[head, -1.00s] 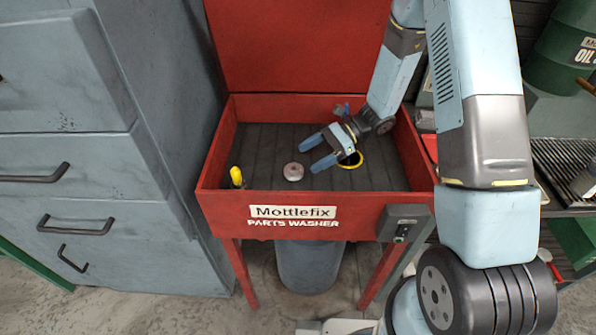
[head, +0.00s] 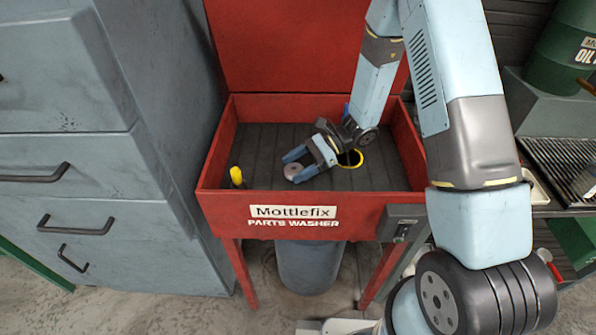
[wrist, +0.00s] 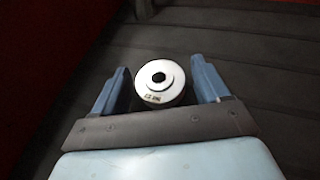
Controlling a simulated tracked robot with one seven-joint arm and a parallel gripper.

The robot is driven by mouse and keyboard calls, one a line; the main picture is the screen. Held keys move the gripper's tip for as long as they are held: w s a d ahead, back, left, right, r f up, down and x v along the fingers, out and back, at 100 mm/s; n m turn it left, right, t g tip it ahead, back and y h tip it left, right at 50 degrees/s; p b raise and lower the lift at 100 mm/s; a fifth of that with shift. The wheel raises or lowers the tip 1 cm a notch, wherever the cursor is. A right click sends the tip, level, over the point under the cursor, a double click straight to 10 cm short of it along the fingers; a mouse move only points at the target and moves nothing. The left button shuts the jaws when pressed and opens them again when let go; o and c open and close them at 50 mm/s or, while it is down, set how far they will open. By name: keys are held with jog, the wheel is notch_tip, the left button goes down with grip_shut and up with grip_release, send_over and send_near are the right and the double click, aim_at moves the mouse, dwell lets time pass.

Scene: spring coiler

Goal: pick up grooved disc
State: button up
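The grooved disc (head: 291,170) is a small pale round piece lying in the red parts washer basin (head: 225,196). In the wrist view the disc (wrist: 160,82) shows a dark centre hole and small markings on its face. My gripper (head: 293,166) is open, with its blue fingers on either side of the disc. In the wrist view the gripper (wrist: 161,88) has a finger to the left and a finger to the right of the disc, with a gap on both sides. Part of the disc is hidden by a finger in the head view.
A yellow-handled item (head: 237,177) stands at the basin's left front corner. A yellow ring (head: 350,160) lies on the basin floor right of my gripper. The basin's red walls surround the work area. A grey cabinet (head: 90,180) stands on the left.

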jog(key=c, duration=1.2)
